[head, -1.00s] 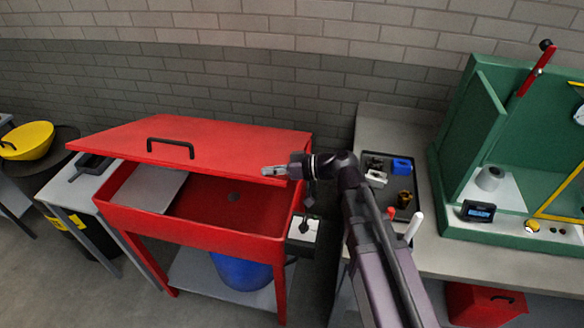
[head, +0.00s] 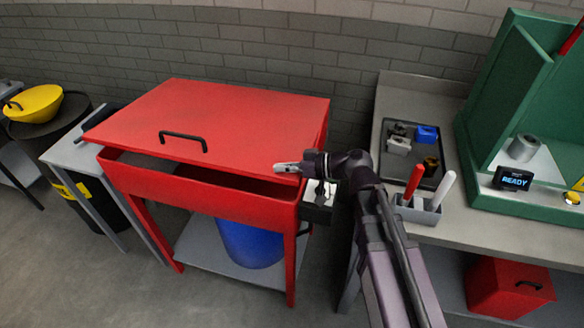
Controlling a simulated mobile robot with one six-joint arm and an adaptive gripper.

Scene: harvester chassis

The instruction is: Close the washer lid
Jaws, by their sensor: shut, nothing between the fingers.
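The red washer lid (head: 225,118) with its black handle (head: 183,140) lies low over the red washer tub (head: 200,187). A dark wedge-shaped gap shows between the lid's front edge and the tub rim, so the lid is still slightly raised. My gripper (head: 278,168) is shut and empty at the lid's front right corner, pointing left. It appears at or just above the lid edge; I cannot tell if it touches. The tub's inside is almost wholly hidden under the lid.
A control box (head: 318,205) is on the washer's right side, close below my wrist. A blue drum (head: 250,243) stands on the shelf underneath. To the right is a grey bench with a parts tray (head: 400,165), a marker holder (head: 418,214) and a green fixture (head: 515,95).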

